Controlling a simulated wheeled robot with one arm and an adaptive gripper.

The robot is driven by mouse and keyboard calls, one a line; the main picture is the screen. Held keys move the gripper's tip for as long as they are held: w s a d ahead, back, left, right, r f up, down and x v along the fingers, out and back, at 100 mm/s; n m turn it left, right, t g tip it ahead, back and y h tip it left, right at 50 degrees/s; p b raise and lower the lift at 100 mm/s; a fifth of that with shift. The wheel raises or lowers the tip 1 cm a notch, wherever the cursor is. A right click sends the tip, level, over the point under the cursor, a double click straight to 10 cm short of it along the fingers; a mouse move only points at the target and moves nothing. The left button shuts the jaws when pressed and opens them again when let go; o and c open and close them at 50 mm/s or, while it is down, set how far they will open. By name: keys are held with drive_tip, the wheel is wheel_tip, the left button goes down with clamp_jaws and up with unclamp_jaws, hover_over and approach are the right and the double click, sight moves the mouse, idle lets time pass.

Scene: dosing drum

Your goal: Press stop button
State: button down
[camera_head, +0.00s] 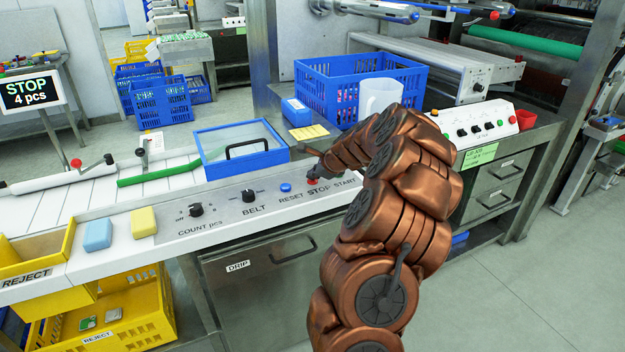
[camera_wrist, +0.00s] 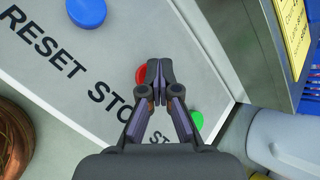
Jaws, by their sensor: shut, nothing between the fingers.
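The red stop button (camera_head: 312,181) sits on the metal control panel above the word STOP, between the blue reset button (camera_head: 286,188) and the START label. In the wrist view the red stop button (camera_wrist: 141,74) shows just left of my gripper's fingertips and is partly hidden behind them. My gripper (camera_wrist: 159,70) is shut and empty, over the panel at the stop button. I cannot tell whether the tips touch the button. In the wrist view the blue reset button (camera_wrist: 86,12) is at the upper left, and the green start button (camera_wrist: 197,120) is right of my fingers.
The black COUNT pcs knob (camera_head: 196,210) and BELT knob (camera_head: 248,195) stand left on the panel. A blue crate (camera_head: 345,85) and a white jug (camera_head: 380,96) stand behind my arm. A blue-framed cover (camera_head: 240,148) lies over the belt. A screen (camera_head: 30,92) reads "STOP 4 pcs".

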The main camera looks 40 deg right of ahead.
sight(314, 181)
drive_tip(key=shift+r, duration=0.1)
drive_tip(key=shift+r+p, duration=0.8)
drive_tip(key=shift+p, duration=0.05)
drive_tip(key=shift+r+p, duration=2.15)
drive_tip(key=shift+r, duration=0.4)
